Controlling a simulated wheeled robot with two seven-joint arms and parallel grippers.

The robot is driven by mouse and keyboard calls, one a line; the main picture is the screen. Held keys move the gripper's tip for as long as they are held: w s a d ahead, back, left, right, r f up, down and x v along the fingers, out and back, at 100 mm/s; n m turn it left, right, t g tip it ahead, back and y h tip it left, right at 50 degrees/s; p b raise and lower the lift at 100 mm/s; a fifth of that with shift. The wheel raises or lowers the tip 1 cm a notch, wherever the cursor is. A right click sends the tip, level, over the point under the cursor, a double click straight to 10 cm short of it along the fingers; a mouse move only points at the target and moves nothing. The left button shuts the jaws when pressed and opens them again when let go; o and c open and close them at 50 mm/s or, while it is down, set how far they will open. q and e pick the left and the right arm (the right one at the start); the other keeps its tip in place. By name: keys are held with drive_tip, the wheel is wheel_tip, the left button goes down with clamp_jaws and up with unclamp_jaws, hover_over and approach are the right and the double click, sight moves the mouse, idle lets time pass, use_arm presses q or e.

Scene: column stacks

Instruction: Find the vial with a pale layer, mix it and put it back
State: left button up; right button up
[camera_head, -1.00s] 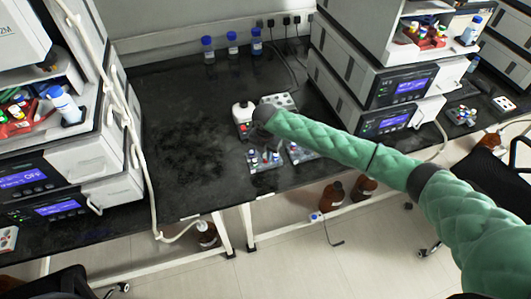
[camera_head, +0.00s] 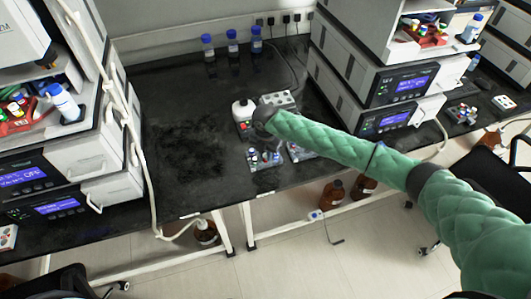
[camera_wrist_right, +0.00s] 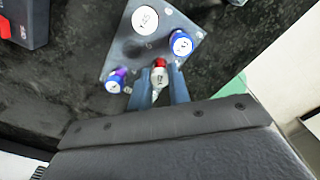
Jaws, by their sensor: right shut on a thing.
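My right gripper (camera_wrist_right: 160,88) is shut on a vial with a red and white cap (camera_wrist_right: 159,77), at the near edge of a small grey rack (camera_wrist_right: 128,52). I cannot tell if this vial is still seated in the rack. The rack also holds a white-capped vial (camera_wrist_right: 145,20), a blue-capped vial (camera_wrist_right: 181,44) and a blue and purple-capped vial (camera_wrist_right: 116,82). Caps hide the contents, so no pale layer shows. In the head view the rack (camera_head: 264,165) stands on the dark bench below my right wrist. My left gripper is not in view.
A small mixer-like device with a white top (camera_head: 242,108) stands just behind the rack. A pale block with holes (camera_head: 278,98) is beside it, and a second rack (camera_head: 300,152) is to the right. Blue-capped bottles (camera_head: 232,42) stand at the back. The bench's left part is clear.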

drive_tip(key=o, duration=0.9)
drive_tip(key=shift+o, duration=1.7)
drive_tip(key=shift+r, duration=0.1)
drive_tip(key=shift+r+p, duration=2.15)
drive_tip(key=shift+r, duration=0.75)
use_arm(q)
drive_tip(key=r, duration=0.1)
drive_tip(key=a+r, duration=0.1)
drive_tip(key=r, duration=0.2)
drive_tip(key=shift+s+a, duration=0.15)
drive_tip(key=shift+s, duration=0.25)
